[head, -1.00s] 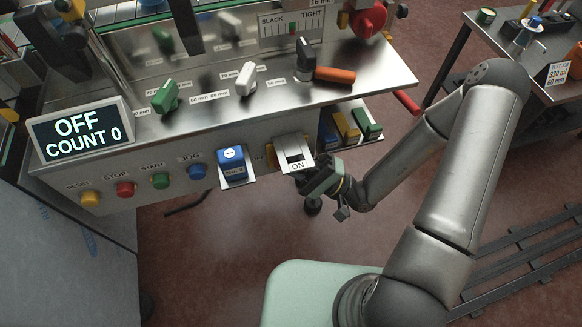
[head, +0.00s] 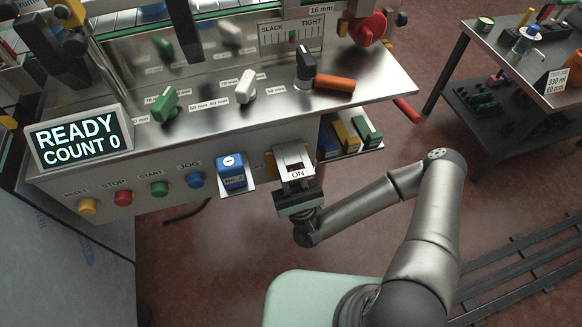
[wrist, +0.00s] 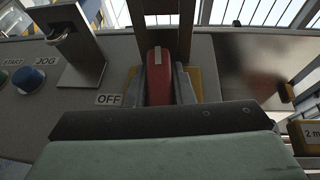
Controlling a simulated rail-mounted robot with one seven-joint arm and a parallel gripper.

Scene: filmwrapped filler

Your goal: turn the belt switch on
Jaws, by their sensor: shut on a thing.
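In the head view my gripper (head: 296,184) is just below the panel, partly hiding the switch. The display (head: 78,140) reads READY, COUNT 0.
Reset, stop, start and jog buttons (head: 159,188) line the panel at left. The blue block (head: 231,172) is close left of the switch. Coloured blocks (head: 348,136) sit in a tray at right. An orange handle (head: 334,83) lies above. The floor in front is free.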

